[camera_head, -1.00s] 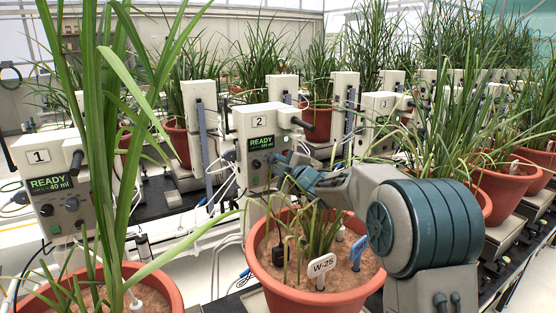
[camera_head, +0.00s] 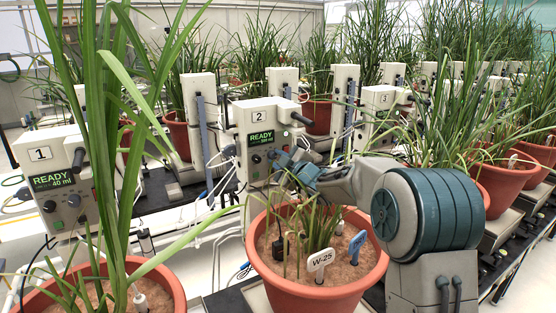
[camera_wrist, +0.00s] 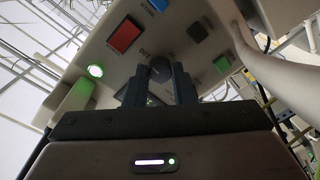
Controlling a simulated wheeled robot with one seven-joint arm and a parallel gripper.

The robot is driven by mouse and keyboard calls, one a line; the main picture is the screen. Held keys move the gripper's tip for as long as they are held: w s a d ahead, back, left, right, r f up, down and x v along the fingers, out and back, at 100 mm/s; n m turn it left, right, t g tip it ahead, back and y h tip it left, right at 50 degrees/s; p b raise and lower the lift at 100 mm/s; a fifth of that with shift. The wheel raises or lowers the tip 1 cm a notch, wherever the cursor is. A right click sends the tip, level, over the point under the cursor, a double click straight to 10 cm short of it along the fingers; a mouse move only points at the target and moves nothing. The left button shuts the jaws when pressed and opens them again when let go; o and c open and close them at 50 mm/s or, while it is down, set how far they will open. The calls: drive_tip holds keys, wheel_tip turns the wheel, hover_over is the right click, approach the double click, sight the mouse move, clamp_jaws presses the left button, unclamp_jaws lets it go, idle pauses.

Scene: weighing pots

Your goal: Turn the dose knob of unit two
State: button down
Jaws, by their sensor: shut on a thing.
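Unit two (camera_head: 283,118) is a pale box marked 2 with a green READY display; the display's small line is hard to read. My gripper (camera_head: 277,160) is at the lower right of its front panel, partly covering it. In the wrist view, my gripper's two dark fingers (camera_wrist: 160,80) stand on either side of the round grey dose knob (camera_wrist: 160,68) and are shut on it. The knob's pointer or marking cannot be made out. A second dark knob (camera_head: 256,160) shows left of my gripper.
A potted plant labelled W-25 (camera_head: 320,262) stands right below my arm. Unit one (camera_head: 52,160) and tall leaves are at left; unit three (camera_head: 384,99) is behind.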

drive_tip(key=c, duration=1.2)
unclamp_jaws()
